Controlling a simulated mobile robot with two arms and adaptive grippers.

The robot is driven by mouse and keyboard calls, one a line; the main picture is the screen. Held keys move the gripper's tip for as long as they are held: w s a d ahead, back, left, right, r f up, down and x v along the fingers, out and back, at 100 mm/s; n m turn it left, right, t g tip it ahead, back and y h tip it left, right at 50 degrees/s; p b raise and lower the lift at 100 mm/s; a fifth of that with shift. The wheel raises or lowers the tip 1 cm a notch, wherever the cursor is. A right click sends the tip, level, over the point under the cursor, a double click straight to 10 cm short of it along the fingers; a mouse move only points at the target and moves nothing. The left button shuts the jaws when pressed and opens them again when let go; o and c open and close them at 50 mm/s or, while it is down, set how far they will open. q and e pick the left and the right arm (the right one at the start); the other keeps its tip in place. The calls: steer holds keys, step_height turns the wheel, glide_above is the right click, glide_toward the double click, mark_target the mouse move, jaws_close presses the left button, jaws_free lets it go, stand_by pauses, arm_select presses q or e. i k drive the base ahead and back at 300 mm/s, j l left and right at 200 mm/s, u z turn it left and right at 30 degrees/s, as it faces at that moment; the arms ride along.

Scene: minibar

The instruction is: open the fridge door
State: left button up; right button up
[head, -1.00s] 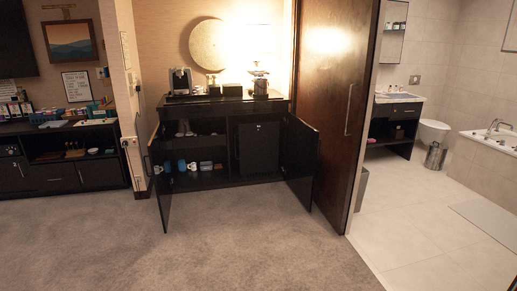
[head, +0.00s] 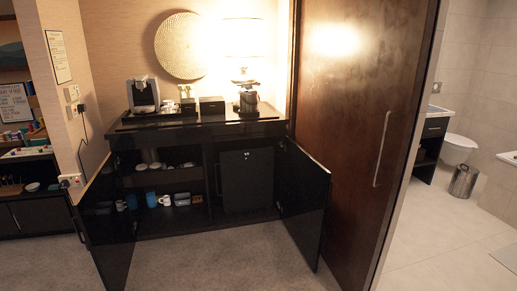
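The fridge door (head: 246,182) is a black panel in the right half of the dark minibar cabinet, in the head view. It looks closed, with a small pale mark near its top. The cabinet's left door (head: 105,232) and right door (head: 303,203) both stand swung open toward me, on either side of the fridge and shelves. Neither of my grippers shows in the head view.
Shelves (head: 165,181) left of the fridge hold cups and mugs. A coffee machine (head: 143,95) and a lamp (head: 245,70) stand on top. A tall brown door (head: 362,130) is at right. Carpet (head: 215,265) before the cabinet is clear.

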mark_target(247, 173)
steer(key=i, duration=2.2)
